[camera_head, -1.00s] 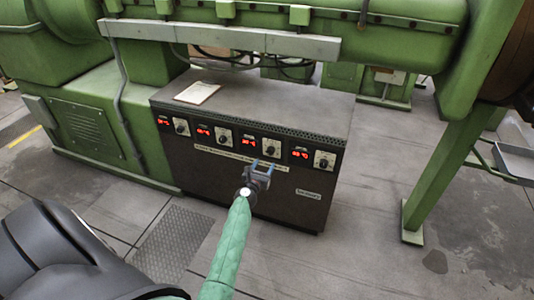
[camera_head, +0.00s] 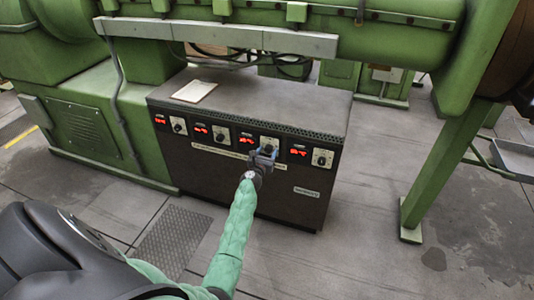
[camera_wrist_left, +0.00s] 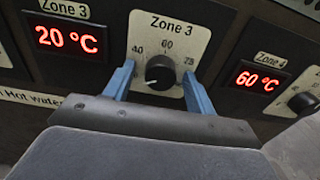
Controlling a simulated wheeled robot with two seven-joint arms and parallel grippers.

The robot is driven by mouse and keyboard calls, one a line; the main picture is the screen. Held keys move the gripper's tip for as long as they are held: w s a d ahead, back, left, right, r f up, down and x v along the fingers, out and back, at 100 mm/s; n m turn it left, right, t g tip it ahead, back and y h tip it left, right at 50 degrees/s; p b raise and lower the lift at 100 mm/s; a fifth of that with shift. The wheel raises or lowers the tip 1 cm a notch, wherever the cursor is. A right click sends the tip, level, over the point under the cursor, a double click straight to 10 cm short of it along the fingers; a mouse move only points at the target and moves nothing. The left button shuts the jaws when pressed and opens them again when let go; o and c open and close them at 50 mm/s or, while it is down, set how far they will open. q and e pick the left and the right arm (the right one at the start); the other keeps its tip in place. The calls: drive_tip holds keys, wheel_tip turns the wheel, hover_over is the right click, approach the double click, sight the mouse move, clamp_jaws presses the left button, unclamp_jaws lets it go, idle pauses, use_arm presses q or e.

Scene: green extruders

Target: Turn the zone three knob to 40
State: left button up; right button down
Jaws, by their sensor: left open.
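The zone three knob (camera_wrist_left: 160,72) is a black round knob on a pale plate labelled "Zone 3", with 40 at its left, 60 above and another number at its right. Its pale mark seems to point down-left, below the 40. The red zone three display (camera_wrist_left: 66,38) beside it reads 20 °C. My left gripper (camera_head: 264,154) is in front of the dark control cabinet at this knob. In the left wrist view its blue fingers are open, one on each side of the knob, with visible gaps. Whether the fingertips touch the plate cannot be told. My right gripper is not in view.
The zone four display (camera_wrist_left: 262,80) reads 60 °C, with its knob (camera_wrist_left: 303,103) to the right. Two other knobs sit left along the cabinet (camera_head: 240,190). A paper sheet (camera_head: 194,91) lies on top. A green extruder (camera_head: 400,45) stands behind and above.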

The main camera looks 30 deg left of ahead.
use_arm(q)
drive_tip(key=c, duration=1)
drive_tip(key=shift+f+m, duration=0.1)
drive_tip(key=shift+m, duration=0.3)
drive_tip(key=shift+m+b, duration=0.6)
drive_tip(key=shift+m, duration=0.4)
drive_tip(key=m+b, duration=0.1)
drive_tip(key=m, duration=0.2)
drive_tip(key=shift+m, duration=0.3)
drive_tip(key=m, duration=0.2)
drive_tip(key=shift+m, duration=0.6)
drive_tip(key=shift+m+b, duration=0.3)
drive_tip(key=shift+m, duration=0.7)
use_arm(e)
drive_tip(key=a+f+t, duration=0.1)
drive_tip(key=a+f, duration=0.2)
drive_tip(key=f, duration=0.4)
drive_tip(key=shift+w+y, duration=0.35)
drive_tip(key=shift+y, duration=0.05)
use_arm(q)
drive_tip(key=shift+m, duration=0.3)
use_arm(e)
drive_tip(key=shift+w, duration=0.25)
